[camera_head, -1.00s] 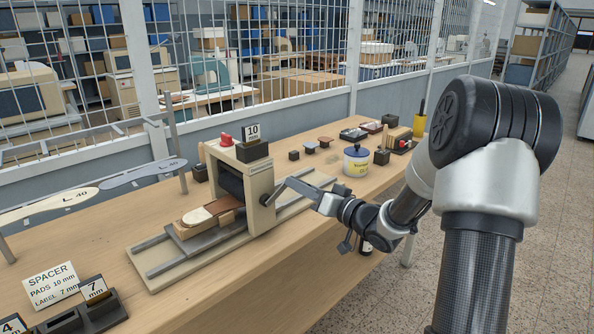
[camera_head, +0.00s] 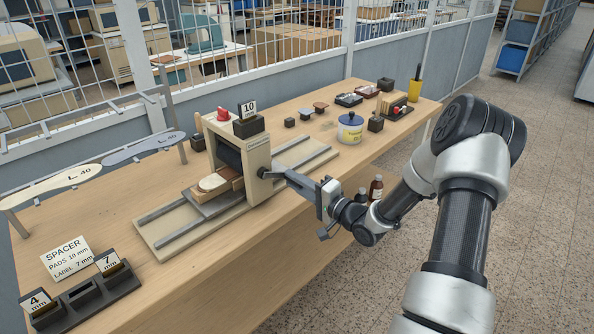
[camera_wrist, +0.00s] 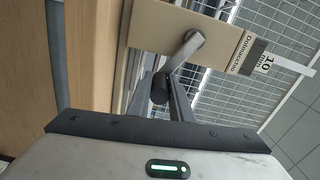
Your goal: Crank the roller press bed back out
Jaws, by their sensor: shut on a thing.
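The roller press (camera_head: 262,160) is a cream frame with a dark roller, standing on a railed base (camera_head: 160,238) on the bench. Its grey bed (camera_head: 222,205) shows on the left side of the frame, partly under it, carrying a brown piece with a cream oval pad (camera_head: 212,183). The crank arm (camera_head: 290,180) runs from the frame's near side to my gripper (camera_head: 324,198). In the wrist view the crank arm (camera_wrist: 186,47) meets a dark grip (camera_wrist: 160,88) between the fingers of my gripper (camera_wrist: 172,92), which is shut on it.
A spacer rack (camera_head: 85,295) and a SPACER card (camera_head: 68,258) lie at the near left. A white and blue pot (camera_head: 350,128), small blocks and trays stand at the back right. A grey shoe-shaped template (camera_head: 140,148) hangs on the left rail.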

